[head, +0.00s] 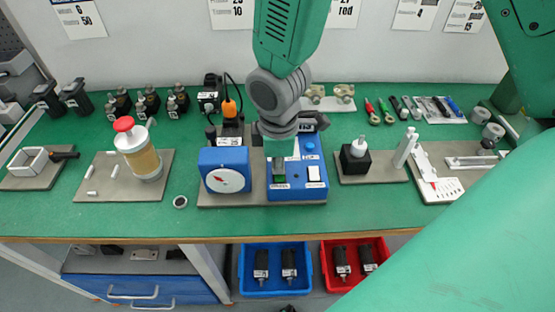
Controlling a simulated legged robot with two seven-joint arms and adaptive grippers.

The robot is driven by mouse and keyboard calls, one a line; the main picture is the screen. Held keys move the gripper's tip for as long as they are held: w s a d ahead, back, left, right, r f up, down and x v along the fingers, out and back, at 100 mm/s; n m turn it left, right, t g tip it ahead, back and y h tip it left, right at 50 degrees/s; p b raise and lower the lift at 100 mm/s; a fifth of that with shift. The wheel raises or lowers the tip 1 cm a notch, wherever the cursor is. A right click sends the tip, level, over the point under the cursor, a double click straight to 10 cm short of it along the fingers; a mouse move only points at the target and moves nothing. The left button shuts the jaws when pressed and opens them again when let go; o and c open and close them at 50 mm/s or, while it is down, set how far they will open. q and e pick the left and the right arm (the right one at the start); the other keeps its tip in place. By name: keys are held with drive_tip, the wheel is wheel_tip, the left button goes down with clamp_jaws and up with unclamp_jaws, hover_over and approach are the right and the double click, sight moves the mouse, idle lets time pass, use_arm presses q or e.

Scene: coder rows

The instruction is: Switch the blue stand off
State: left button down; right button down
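The blue stand (311,189) sits on a grey base plate in the middle of the bench. Its top face has a dark switch with a green lower part (279,180), a white rocker (314,174) and a round blue knob (310,146). A blue box with a white dial (224,180) and red needle stands left of it. My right gripper (280,157) points down over the stand's left part, just behind the dark switch. Its fingers are small and partly hidden by the wrist, so I cannot tell their opening or any contact. My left gripper is out of view.
A jar with a red knob (124,124) stands left; a black block with a white top (355,158) stands right. My green arm links cover the right side. Blue (274,289) and red (355,286) bins lie below the bench edge. The front bench strip is mostly clear.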

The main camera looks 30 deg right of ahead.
sight(277, 176)
drive_tip(key=shift+s, duration=0.1)
drive_tip(key=shift+s+a+r+p, duration=0.1)
drive_tip(key=shift+s+a+p, duration=0.3)
drive_tip(key=shift+s, duration=0.25)
drive_tip(key=shift+w+r+p, duration=0.1)
drive_tip(key=shift+r+p, duration=0.45)
drive_tip(key=shift+p, duration=0.1)
wheel_tip(277, 176, up, 3)
drive_tip(key=p, duration=0.4)
drive_tip(key=shift+w+r, duration=0.1)
drive_tip(key=shift+r, duration=0.1)
wheel_tip(277, 176, up, 9)
drive_tip(key=shift+w+d+r+p, duration=0.2)
drive_tip(key=shift+p, duration=0.15)
